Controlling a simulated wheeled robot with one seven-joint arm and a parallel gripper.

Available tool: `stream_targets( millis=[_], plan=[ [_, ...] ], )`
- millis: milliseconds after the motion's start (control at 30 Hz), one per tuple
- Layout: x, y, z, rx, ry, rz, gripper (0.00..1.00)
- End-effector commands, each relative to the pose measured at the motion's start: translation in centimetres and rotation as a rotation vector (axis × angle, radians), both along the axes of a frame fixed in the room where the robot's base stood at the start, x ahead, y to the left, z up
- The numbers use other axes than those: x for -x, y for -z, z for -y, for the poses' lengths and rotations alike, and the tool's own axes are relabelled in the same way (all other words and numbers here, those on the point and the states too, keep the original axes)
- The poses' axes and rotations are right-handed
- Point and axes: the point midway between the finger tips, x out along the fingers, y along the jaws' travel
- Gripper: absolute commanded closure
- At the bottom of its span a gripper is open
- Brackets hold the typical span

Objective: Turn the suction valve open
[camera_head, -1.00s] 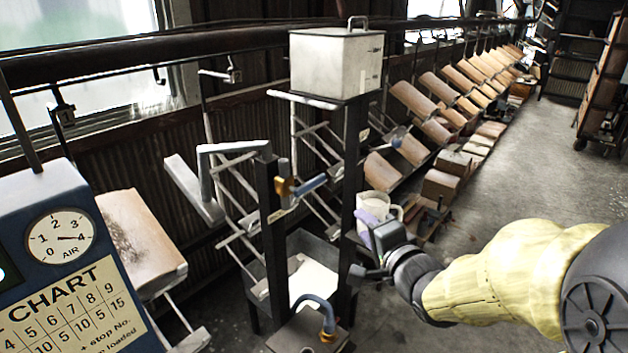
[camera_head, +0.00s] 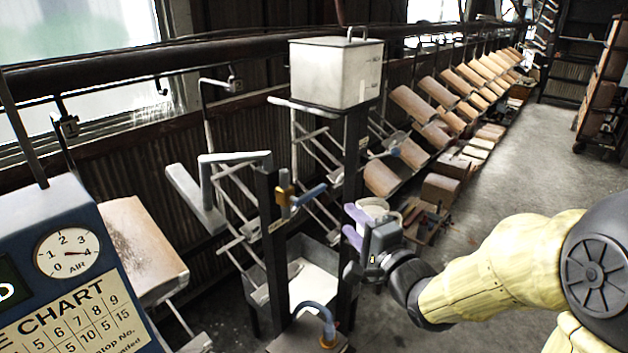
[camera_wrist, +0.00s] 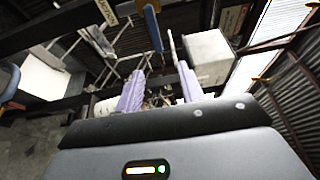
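The valve with a brass body (camera_head: 284,197) and a blue handle (camera_head: 310,194) sits on the dark upright post in the head view. The blue handle points right and slightly up. A blue bar, which looks like this handle, also shows near the top of the wrist view (camera_wrist: 153,28). My gripper (camera_head: 346,223) is to the right of the handle and a little lower, apart from it. Its two purple fingers are spread and point left toward the posts. In the wrist view my gripper (camera_wrist: 161,72) is open, with nothing held between the fingers.
A pale metal box (camera_head: 335,72) stands on top of the posts. A blue hose (camera_head: 318,312) with a brass fitting is low between them. A blue chart panel (camera_head: 70,270) stands at left. Open floor (camera_head: 520,170) lies to the right.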

Motion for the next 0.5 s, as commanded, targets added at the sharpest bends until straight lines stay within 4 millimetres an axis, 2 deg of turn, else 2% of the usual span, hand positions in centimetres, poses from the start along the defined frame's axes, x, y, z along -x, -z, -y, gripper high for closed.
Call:
stream_targets(
  millis=[67,500],
  plan=[
    [-0.3,-0.5,-0.2,-0.005,-0.003,-0.004,0.62],
    [-1.5,-0.1,-1.1,0.006,0.006,-0.011,0.62]
  ],
)
